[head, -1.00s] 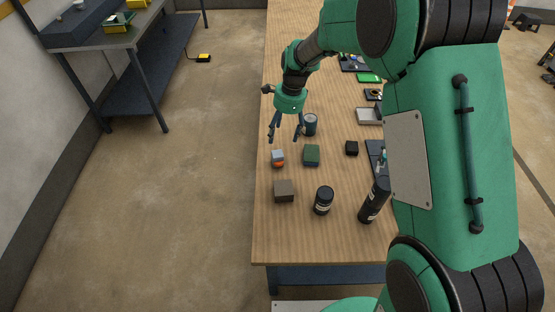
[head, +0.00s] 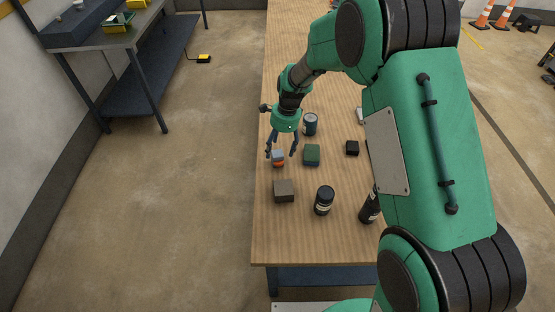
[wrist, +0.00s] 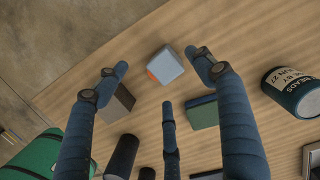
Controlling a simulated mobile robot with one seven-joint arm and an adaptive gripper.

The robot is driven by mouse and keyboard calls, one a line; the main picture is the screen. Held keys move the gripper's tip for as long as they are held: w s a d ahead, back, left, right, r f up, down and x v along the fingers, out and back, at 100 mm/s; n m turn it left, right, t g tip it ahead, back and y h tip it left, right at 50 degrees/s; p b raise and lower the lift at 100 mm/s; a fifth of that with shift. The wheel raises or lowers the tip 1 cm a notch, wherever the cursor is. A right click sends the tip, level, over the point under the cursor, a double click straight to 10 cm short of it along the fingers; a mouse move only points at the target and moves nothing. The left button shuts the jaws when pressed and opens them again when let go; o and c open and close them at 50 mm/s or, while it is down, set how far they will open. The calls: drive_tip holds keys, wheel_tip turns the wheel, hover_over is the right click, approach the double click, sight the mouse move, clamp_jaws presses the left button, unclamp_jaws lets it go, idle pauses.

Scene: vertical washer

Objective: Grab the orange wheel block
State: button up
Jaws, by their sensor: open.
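The orange wheel block (head: 278,163) is a small pale grey-blue block with an orange part low on its near side. It rests on the wooden table (head: 325,245) near the left edge. In the wrist view the block (wrist: 168,64) lies ahead of the fingertips, with orange showing at its left end. My gripper (head: 281,153) is open and empty just above the block, fingers pointing down. In the wrist view its three dark blue fingers (wrist: 158,76) are spread around the space below the block's image. I cannot tell the exact height gap.
A green block (head: 312,155) stands close to the right, and a brown-grey block (head: 284,191) stands nearer. A blue can (head: 310,124), a small black block (head: 352,148), a black jar (head: 324,200) and a black bottle (head: 369,208) are farther right. The table's left edge is close.

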sight(278, 155)
drive_tip(key=shift+s+a+f+b, duration=0.1)
drive_tip(key=shift+f+b, duration=0.2)
drive_tip(key=shift+f, duration=1.05)
drive_tip(key=shift+a+f+b, duration=0.1)
drive_tip(key=shift+f+b, duration=0.2)
drive_tip(key=shift+f, duration=1)
drive_tip(key=c, duration=1.3)
